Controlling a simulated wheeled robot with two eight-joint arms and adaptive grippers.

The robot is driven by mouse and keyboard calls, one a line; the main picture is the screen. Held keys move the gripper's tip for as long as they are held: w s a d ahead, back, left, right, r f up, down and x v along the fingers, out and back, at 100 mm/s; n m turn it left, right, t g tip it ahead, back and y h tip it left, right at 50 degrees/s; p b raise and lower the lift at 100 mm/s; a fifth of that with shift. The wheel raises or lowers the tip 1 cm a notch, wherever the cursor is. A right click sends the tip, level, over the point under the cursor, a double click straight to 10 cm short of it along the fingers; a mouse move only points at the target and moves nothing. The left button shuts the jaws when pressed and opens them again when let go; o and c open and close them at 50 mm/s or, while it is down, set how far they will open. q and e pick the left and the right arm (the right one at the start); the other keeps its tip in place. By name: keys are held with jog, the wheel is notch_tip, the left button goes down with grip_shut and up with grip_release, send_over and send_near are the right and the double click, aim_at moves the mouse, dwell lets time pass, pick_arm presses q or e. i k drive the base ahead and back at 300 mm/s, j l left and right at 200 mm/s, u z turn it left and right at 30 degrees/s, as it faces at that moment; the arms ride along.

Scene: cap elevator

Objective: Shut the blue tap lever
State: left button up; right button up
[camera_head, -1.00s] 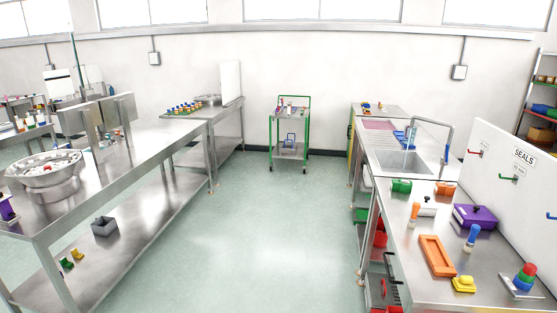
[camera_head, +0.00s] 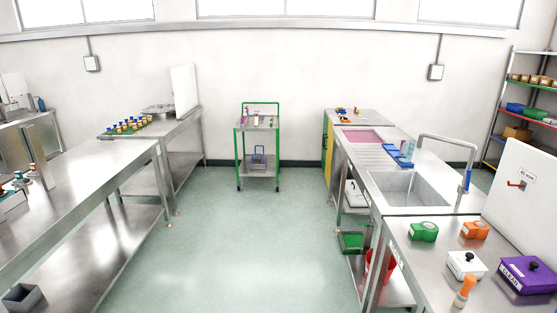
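The tap (camera_head: 446,138) arches over the steel sink (camera_head: 383,198) in the right-hand counter. A small blue part (camera_head: 467,181), which looks like the blue tap lever, stands upright at the tap's right-hand end, behind the sink's right side. It is too small to tell its exact setting. A faint pale line hangs below the spout, and I cannot tell if it is running water. Neither of my grippers is in view.
The aisle floor (camera_head: 250,240) is clear. A green trolley (camera_head: 242,155) stands at the far wall. A long steel table (camera_head: 90,170) is on the left.

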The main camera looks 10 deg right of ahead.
aim_at(466, 191)
jog(key=i+z, duration=0.25)
jog(key=i, duration=0.4)
jog(key=i+z, duration=0.25)
jog(key=i, duration=0.45)
jog(key=i+j+z, duration=0.2)
jog(key=i, duration=0.45)
